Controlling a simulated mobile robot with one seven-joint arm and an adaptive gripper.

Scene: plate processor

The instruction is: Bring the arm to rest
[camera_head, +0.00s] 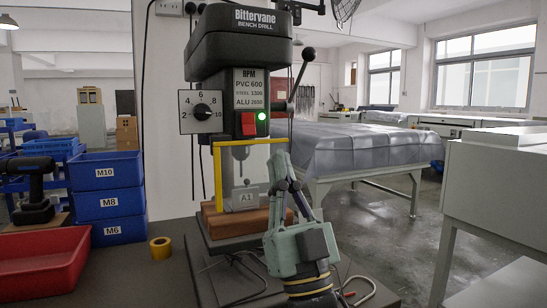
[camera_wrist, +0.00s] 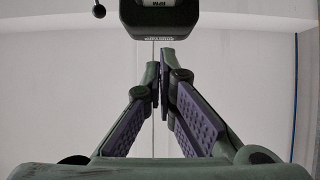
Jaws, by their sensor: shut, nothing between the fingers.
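My gripper (camera_head: 283,158) is green with purple finger pads and points up in front of the bench drill (camera_head: 243,50). In the wrist view its fingertips (camera_wrist: 162,62) meet at the middle, with nothing between them. The drill is dark, with a speed dial, a red switch and a lit green lamp. A clear plate marked A1 (camera_head: 245,196) stands under the drill, inside a yellow guard frame (camera_head: 217,172), above a wooden block (camera_head: 228,222). My gripper covers part of the drill's right side.
A red tray (camera_head: 45,262), yellow tape roll (camera_head: 160,248), blue bins (camera_head: 108,203) and a cordless drill (camera_head: 36,190) are at the left. A covered table (camera_head: 365,150) stands behind at the right, and a grey cabinet (camera_head: 497,195) at the far right. Loose cables lie near the drill base.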

